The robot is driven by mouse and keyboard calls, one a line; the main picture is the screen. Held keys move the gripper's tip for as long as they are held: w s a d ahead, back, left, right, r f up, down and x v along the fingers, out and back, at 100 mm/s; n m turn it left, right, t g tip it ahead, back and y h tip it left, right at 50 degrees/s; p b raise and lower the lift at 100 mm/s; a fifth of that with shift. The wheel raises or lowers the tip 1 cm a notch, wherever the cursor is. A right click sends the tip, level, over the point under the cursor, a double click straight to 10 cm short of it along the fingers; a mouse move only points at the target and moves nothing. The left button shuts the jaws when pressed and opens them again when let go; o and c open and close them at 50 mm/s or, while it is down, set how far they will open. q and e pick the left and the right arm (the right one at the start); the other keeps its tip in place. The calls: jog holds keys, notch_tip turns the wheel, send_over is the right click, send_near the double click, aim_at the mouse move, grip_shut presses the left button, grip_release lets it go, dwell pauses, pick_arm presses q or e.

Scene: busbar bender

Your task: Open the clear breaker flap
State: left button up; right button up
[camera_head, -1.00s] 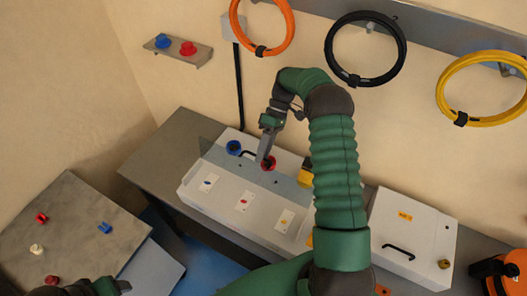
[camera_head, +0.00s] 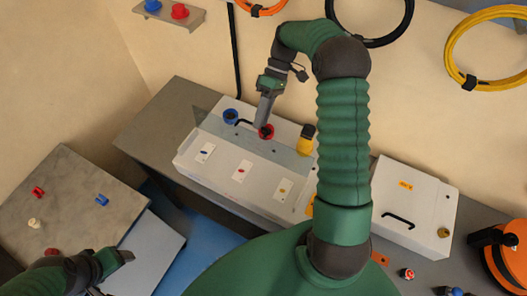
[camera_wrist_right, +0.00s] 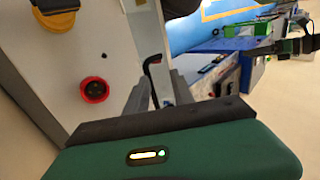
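The clear breaker flap (camera_head: 210,123) is a grey-tinted see-through panel on the white breaker box (camera_head: 222,178). It stretches across the box, and its left corner sticks out past the box edge; its exact tilt is hard to tell. A black handle (camera_head: 243,122) shows near the blue socket. My right gripper (camera_head: 262,127) points down beside the handle, in front of the red socket. In the right wrist view its fingers (camera_wrist_right: 158,95) are apart, with the black handle (camera_wrist_right: 153,72) close to the gap; contact is unclear. My left gripper (camera_head: 126,256) is low at left, away from the box.
Blue socket (camera_head: 231,116), red socket (camera_head: 266,131) and yellow socket (camera_head: 306,139) line the box's back. A white case (camera_head: 411,205) stands at right. A grey table (camera_head: 75,205) with small connectors is at left. Cable coils hang on the wall.

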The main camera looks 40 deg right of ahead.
jog(key=s+a+r+b, duration=0.1)
jog(key=s+a+b, duration=0.2)
jog(key=s+a, duration=0.5)
jog(key=s, duration=0.2)
jog(key=shift+s+a, duration=0.2)
jog(key=shift+s, duration=0.2)
jog(key=shift+w+r, duration=0.1)
